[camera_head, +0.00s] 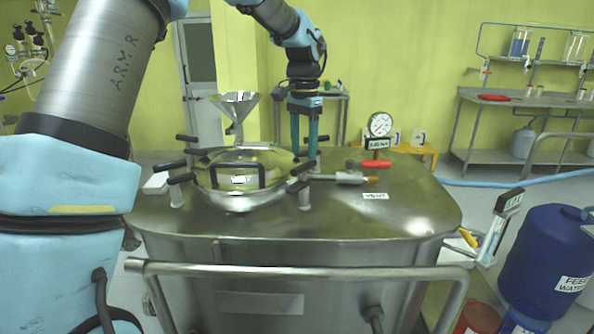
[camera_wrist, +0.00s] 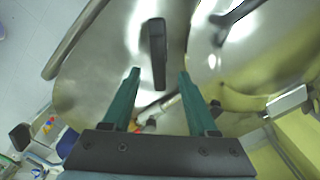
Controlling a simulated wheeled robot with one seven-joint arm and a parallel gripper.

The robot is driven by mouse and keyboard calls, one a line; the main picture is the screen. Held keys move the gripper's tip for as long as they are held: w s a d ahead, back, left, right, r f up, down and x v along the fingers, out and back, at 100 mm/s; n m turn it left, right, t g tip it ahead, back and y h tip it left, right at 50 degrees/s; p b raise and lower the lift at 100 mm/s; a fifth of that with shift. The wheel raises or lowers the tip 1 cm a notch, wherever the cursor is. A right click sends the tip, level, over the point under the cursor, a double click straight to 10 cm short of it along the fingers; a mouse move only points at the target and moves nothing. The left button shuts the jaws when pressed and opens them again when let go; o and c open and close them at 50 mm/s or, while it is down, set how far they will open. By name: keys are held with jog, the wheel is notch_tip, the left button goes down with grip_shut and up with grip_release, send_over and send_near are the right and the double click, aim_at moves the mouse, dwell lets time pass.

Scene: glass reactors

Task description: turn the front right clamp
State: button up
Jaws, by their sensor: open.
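The front right clamp (camera_head: 299,187) is a short black bar handle on a metal post, at the right front rim of the round reactor lid (camera_head: 240,172). In the wrist view its black handle (camera_wrist: 157,55) lies in the gap between the fingers, pointing along them. My gripper (camera_head: 304,158) has two green fingers pointing down, behind and above the clamp in the head view. The fingers (camera_wrist: 159,72) are wide apart, with clear space on both sides of the handle. Whether the tips are level with the handle cannot be told.
A pipe valve with a red handle (camera_head: 377,164) lies right of the clamp, with a round gauge (camera_head: 380,125) behind it. Another black clamp (camera_head: 320,138) is at the back right. A funnel (camera_head: 236,108) stands behind the lid. A rail (camera_head: 300,271) runs along the front.

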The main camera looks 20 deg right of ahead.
aim_at(304, 164)
notch_tip(304, 164, down, 8)
jog(key=shift+r+p, duration=0.25)
jog(key=shift+p, duration=0.2)
grip_shut()
